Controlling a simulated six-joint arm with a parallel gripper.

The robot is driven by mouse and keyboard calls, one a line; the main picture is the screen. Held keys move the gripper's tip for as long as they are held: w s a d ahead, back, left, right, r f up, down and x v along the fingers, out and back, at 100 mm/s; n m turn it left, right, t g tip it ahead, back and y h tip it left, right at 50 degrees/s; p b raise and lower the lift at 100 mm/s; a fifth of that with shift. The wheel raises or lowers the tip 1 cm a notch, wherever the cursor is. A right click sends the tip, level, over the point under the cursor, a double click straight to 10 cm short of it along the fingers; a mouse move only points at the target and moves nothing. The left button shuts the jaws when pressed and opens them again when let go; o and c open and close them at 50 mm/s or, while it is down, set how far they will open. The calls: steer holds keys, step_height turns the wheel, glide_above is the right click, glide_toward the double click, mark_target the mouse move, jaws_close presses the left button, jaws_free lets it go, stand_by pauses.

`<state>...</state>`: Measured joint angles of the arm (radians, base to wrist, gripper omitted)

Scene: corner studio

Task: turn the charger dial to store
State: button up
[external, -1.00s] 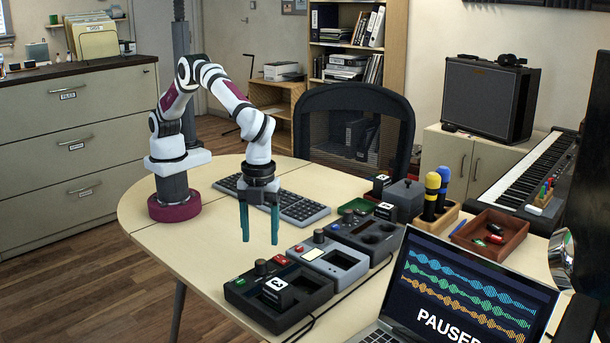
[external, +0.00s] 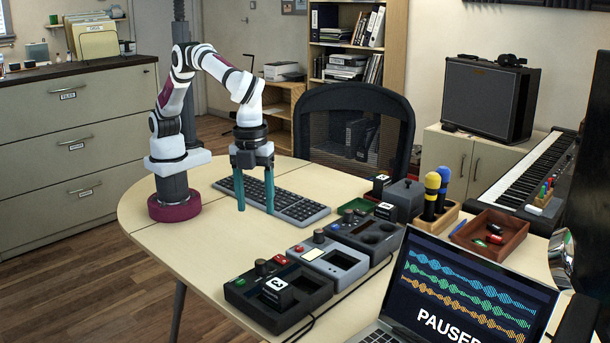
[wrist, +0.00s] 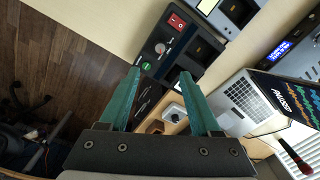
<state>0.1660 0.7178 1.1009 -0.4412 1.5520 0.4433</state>
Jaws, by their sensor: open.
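Several charger-like units stand in a row on the table. The front dark charger (external: 278,306) has a black dial (external: 261,267) between a red switch (external: 280,259) and a green button (external: 239,282), and a block marked 3 stands in it. The same dial (wrist: 160,48) shows in the wrist view. I cannot read any dial's setting. My gripper (external: 255,208) is open and empty, fingers down, beside the keyboard and apart from the chargers.
A keyboard (external: 290,209) lies right of my gripper. An open laptop (external: 455,295) stands at the front right, with cables between it and the chargers. A red tray (external: 490,236) and two microphones (external: 438,190) stand farther right. The table's front left is clear.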

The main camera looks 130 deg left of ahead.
mark_target(260, 262)
step_height(260, 262, down, 14)
steer(key=shift+w+a+f, duration=0.1)
steer(key=shift+w+f, duration=0.05)
steer(key=shift+f, duration=0.1)
jaws_close()
